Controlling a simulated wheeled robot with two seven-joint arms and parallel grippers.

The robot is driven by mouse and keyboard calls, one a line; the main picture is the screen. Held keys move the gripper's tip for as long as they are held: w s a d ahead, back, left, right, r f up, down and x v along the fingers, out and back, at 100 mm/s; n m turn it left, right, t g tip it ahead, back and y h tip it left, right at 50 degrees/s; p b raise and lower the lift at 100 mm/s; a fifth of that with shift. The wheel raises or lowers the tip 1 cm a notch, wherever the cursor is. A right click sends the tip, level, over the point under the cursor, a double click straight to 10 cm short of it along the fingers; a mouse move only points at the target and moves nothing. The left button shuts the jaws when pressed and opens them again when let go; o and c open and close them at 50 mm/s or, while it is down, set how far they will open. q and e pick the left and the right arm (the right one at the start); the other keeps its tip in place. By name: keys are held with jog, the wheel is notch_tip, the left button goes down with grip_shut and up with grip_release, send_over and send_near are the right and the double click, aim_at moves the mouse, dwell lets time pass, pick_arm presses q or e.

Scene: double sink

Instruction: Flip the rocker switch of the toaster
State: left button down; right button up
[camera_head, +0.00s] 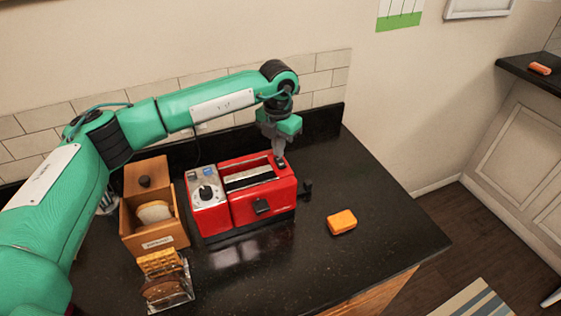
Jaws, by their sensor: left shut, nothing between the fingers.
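The red toaster (243,210) stands on the black counter, with a silver control panel (206,193) carrying a dark knob on its left part. A dark lever (262,207) shows on its front and another dark part (306,187) sticks out at its right end. My left gripper (281,162) points down at the toaster's top right edge, by a small dark piece there. Its fingers are shut and empty; whether they touch the toaster I cannot tell. The rocker switch is not clearly distinguishable. My right gripper is not in view.
A wooden bread box (137,236) with bread stands left of the toaster. A rack with toast and a waffle (164,277) is in front of it. An orange block (341,222) lies to the right.

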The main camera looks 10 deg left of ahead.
pick_arm(q)
jog(key=shift+s+f+b, duration=0.1)
jog(key=shift+f+b, duration=0.5)
jog(key=shift+f, duration=0.2)
jog(key=shift+r, duration=0.1)
jog(key=shift+r+p, duration=0.4)
jog(key=shift+r, duration=0.45)
jog(key=shift+r+p, duration=0.75)
jog(key=shift+r, duration=1.9)
